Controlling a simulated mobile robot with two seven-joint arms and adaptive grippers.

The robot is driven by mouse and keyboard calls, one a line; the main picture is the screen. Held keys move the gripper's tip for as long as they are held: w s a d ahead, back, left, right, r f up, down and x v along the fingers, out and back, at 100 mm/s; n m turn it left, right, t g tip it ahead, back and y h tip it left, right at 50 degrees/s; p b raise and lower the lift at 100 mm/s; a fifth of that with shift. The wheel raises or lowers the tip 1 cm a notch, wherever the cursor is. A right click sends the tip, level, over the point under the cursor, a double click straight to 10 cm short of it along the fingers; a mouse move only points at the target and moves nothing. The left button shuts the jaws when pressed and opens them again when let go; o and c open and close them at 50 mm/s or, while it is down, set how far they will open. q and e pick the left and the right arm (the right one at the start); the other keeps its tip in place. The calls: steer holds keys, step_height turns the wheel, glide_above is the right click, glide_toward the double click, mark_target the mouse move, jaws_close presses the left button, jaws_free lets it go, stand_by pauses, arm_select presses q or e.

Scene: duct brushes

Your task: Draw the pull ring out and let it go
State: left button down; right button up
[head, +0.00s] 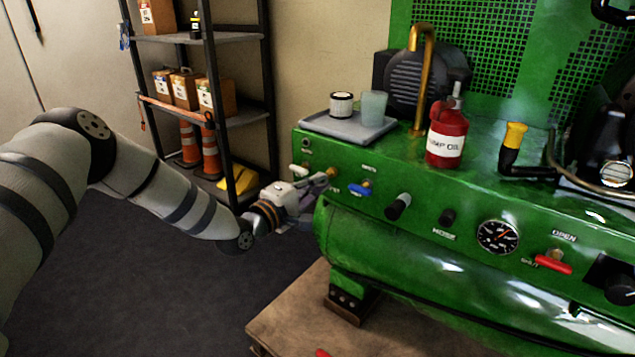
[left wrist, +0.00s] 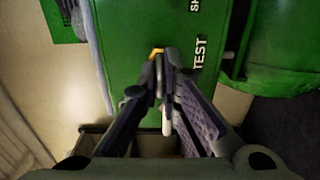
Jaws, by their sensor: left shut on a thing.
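My left gripper (head: 325,180) is at the left end of the green machine's front panel, its fingers pointing at the panel. It is shut on the pull ring, which the fingers mostly hide. In the left wrist view the fingers (left wrist: 165,72) close together beside the printed word TEST. A small brass fitting (left wrist: 157,52) shows just beyond the fingertips, at the panel. A pale, narrow piece (left wrist: 167,118), perhaps part of the ring, shows between the fingers. How far the ring stands out from the panel cannot be told. My right gripper is not in view.
Right of the gripper, the panel carries a blue-handled valve (head: 360,188), a black knob (head: 398,207), a gauge (head: 497,237) and a red lever (head: 553,264). A grey tray (head: 345,128) and red oil bottle (head: 447,135) stand on top. Shelving (head: 240,120) stands behind my left arm.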

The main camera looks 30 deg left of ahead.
arm_select(q)
steer(key=shift+s+p, duration=0.35)
steer(key=shift+s, duration=0.15)
stand_by(0.4)
stand_by(0.7)
steer(key=c, duration=1.2)
jaws_free()
steer(key=s+p, duration=0.3)
steer(key=s, duration=0.4)
steer(key=shift+a+p, duration=0.3)
steer(key=shift+p, duration=0.05)
steer(key=shift+f, duration=0.1)
